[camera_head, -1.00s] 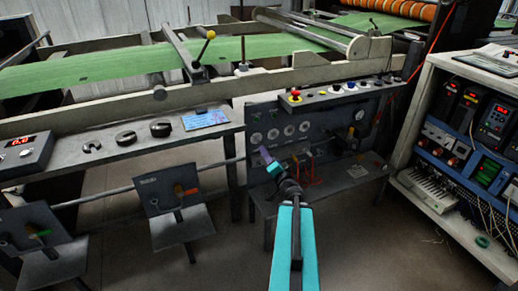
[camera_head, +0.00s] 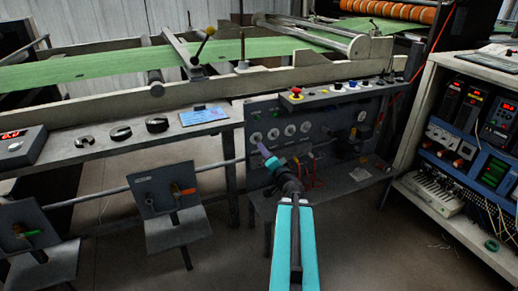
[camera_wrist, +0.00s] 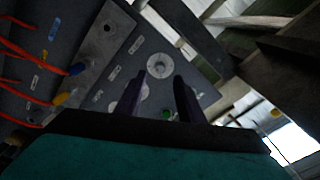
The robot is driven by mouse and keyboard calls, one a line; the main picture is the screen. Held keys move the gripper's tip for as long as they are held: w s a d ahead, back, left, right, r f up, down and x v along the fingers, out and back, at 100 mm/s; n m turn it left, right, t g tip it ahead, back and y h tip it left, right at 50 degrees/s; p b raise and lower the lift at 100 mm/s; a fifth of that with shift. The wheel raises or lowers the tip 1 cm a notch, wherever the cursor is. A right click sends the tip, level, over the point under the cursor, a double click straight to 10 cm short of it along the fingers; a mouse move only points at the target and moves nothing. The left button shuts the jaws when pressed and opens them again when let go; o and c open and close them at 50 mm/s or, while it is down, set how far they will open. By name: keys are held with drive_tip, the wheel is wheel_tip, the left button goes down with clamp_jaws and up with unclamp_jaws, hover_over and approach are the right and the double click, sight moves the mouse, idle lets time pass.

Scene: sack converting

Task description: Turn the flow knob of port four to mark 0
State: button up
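A row of round white flow dials (camera_head: 290,130) sits on the dark upright panel (camera_head: 327,118) in the head view. Port numbers are too small to read, so I cannot tell which knob is port four's. My gripper (camera_head: 262,148) is in front of the panel's left part, near the lower left dials. In the wrist view my gripper (camera_wrist: 161,82) is open, with two dark fingers apart and nothing visible between them. One white dial (camera_wrist: 160,65) shows beyond the fingertips, roughly between them. Another dial is partly hidden behind the left finger. I see no contact.
Red hoses (camera_wrist: 18,77) with blue and yellow fittings lie at the left in the wrist view. A red emergency button (camera_head: 296,93) sits on the ledge above the panel. An equipment rack (camera_head: 455,160) stands at right. Small stands (camera_head: 165,190) are at left.

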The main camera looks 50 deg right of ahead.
sight(258, 141)
drive_tip(key=shift+w+d+b, duration=0.3)
drive_tip(key=shift+w+b, duration=0.2)
drive_tip(key=shift+b, duration=1.6)
drive_tip(key=shift+b+x, duration=0.85)
drive_tip(key=shift+x, duration=1.85)
drive_tip(key=shift+r, duration=0.1)
clamp_jaws()
